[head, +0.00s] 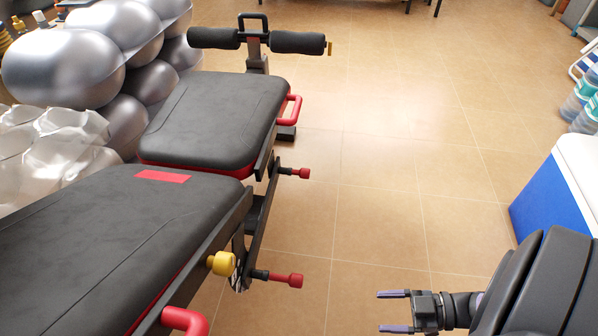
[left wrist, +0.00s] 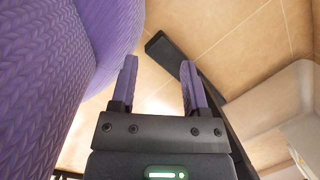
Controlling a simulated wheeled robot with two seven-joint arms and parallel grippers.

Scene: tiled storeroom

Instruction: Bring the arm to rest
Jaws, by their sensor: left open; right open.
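My right gripper (head: 394,312) shows at the bottom right of the head view. Its two purple fingers are spread apart and point left, with nothing between them, above the tiled floor. My right arm comes in from the lower right corner. My left gripper (left wrist: 157,88) shows in the left wrist view. Its two purple fingers are apart and empty, with floor tiles visible between them. The left arm does not show in the head view.
A black padded weight bench (head: 215,115) with red and yellow knobs fills the left. Silvery rounded objects (head: 65,68) are piled behind it. A blue cooler with a white lid (head: 545,205) stands at the right. A large purple textured surface (left wrist: 50,70) is close beside my left gripper. The middle floor is clear.

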